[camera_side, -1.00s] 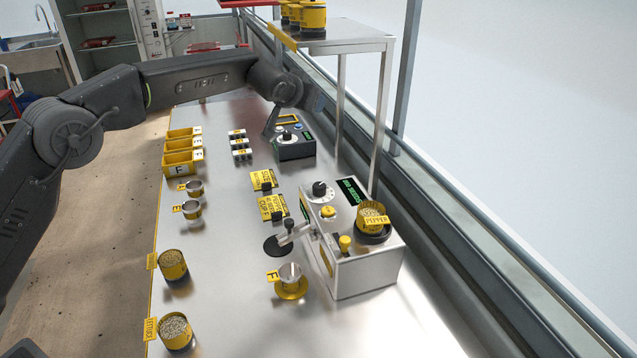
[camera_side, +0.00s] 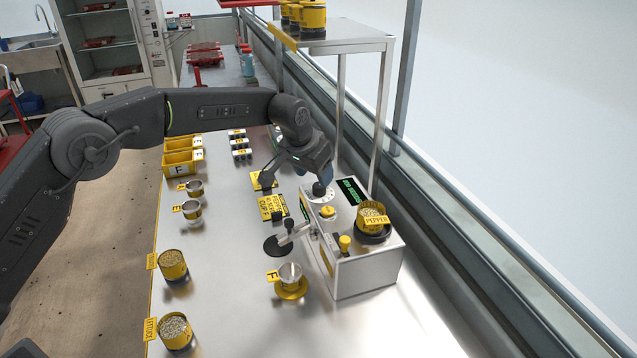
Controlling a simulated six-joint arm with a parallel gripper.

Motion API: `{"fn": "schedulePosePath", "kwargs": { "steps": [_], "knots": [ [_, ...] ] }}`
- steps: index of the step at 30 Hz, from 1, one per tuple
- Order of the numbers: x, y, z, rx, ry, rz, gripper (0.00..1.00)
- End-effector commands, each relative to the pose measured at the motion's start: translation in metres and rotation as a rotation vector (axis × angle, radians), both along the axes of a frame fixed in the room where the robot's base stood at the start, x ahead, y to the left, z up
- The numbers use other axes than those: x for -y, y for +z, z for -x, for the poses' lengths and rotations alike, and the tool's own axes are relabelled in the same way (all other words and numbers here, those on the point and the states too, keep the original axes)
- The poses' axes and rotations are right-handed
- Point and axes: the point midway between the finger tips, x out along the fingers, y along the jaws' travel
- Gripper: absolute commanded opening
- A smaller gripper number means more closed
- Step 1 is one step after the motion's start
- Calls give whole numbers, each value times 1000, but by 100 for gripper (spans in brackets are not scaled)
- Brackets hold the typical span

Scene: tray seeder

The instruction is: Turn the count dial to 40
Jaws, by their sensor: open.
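The count dial (camera_side: 319,189) is a black knob on a white scale, on the top of the grey seeder machine (camera_side: 365,272) near its far left corner. I cannot read its setting. A dark display with green text (camera_side: 351,190) sits to the right of the dial. My gripper (camera_side: 292,184) is open, with one finger over the yellow cards at left and the other side close to the dial. I cannot tell whether it touches the knob. My gripper and wrist hide the area behind the dial.
A tub labelled PEPPER (camera_side: 371,215) stands on the machine, near a yellow button (camera_side: 328,212) and a yellow-knobbed lever (camera_side: 345,243). A cup marked F (camera_side: 290,278) stands in front. A metal shelf (camera_side: 340,42) rises behind.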

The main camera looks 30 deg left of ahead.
Motion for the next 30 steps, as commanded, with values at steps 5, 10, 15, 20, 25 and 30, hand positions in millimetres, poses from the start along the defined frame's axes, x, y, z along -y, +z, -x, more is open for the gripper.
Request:
{"fn": "schedulePosePath", "kwargs": {
  "steps": [5,10,15,20,25,30],
  "knots": [
    [2,-27,-11,0,1,0,59],
    [3,-38,-16,2,1,1,59],
    [3,-41,-17,2,1,1,59],
    [3,-41,-17,2,0,0,59],
    [3,-41,-17,2,0,0,42],
    [3,-41,-17,2,0,0,26]
  ]
}}
